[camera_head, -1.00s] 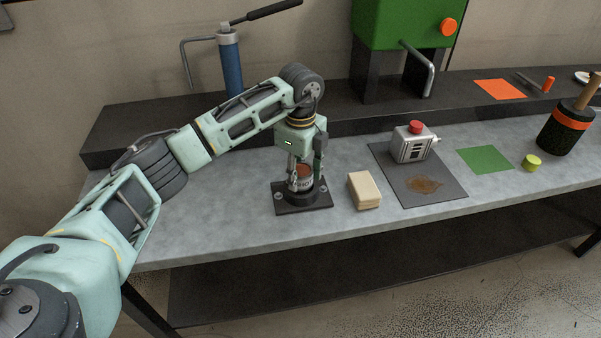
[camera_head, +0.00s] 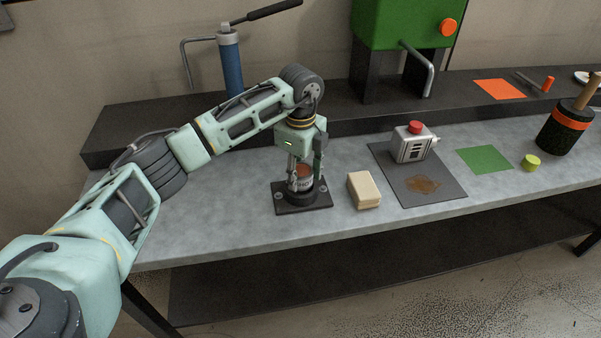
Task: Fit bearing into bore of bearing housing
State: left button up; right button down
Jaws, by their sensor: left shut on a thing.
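The bearing housing (camera_head: 288,209) is a dark square base plate with a raised round collar and bolts at its corners, flat on the grey bench. The bearing (camera_head: 304,183) is a short silver cylinder with an orange-brown top. My left gripper (camera_head: 305,178) points straight down over the housing and is shut on the bearing. The bearing is upright at the collar, and its lower end seems to be within it. How deep it sits cannot be told, because the fingers and collar hide it. My right gripper is not in view.
A beige block (camera_head: 364,190) stands close to the right of the housing. Further right are a dark mat (camera_head: 440,194) with a brown stain, a grey box with a red button (camera_head: 410,143), a green sheet (camera_head: 485,159) and a yellow-green cap (camera_head: 531,163). The bench left of the housing is clear.

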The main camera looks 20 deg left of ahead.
aim_at(300, 170)
pick_arm(q)
jog(key=shift+f+b, duration=0.5)
jog(key=shift+f, duration=0.4)
jog(key=o, duration=1.5)
jog(key=shift+r, duration=0.25)
notch_tip(300, 170, up, 12)
jog(key=shift+f, duration=0.2)
jog(key=shift+f, duration=0.1)
